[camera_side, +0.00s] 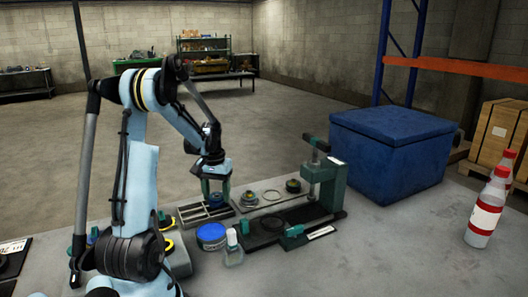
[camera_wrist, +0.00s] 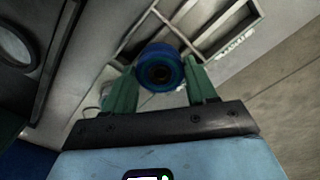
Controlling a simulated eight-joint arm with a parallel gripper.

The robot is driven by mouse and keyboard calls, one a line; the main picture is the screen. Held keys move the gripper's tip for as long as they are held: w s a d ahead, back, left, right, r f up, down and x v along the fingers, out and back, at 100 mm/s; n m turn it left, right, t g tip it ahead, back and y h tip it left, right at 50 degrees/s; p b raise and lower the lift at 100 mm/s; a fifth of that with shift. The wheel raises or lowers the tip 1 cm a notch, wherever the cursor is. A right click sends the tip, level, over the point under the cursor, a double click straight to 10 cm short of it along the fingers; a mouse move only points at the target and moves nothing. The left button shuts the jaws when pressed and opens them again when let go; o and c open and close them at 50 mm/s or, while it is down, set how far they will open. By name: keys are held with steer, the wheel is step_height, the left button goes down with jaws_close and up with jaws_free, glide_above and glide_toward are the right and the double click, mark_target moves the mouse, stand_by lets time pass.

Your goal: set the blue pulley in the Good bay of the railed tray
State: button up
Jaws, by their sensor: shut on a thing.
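The blue pulley (camera_wrist: 160,68) is between the two green fingers of my gripper (camera_wrist: 162,80), which is shut on it. In the side view my gripper (camera_side: 216,188) points down over the grey railed tray (camera_side: 187,217), and the pulley appears low between the fingers. In the wrist view the railed tray (camera_wrist: 208,40) lies beyond the pulley, its rails dividing it into several bays. A white label shows on its rim, too blurred to read, so I cannot tell which bay is Good. The gap between pulley and tray is unclear.
A blue-lidded tub (camera_side: 211,232) and a small clear bottle (camera_side: 233,250) stand in front of the tray. A green press (camera_side: 325,180) and a plate with round parts (camera_side: 271,196) are to the right. A large blue crate (camera_side: 390,150) stands behind.

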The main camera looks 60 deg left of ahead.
steer(key=shift+f, duration=0.55)
steer(key=o, duration=1.4)
steer(key=shift+r, duration=3.5)
step_height(320, 180, up, 4)
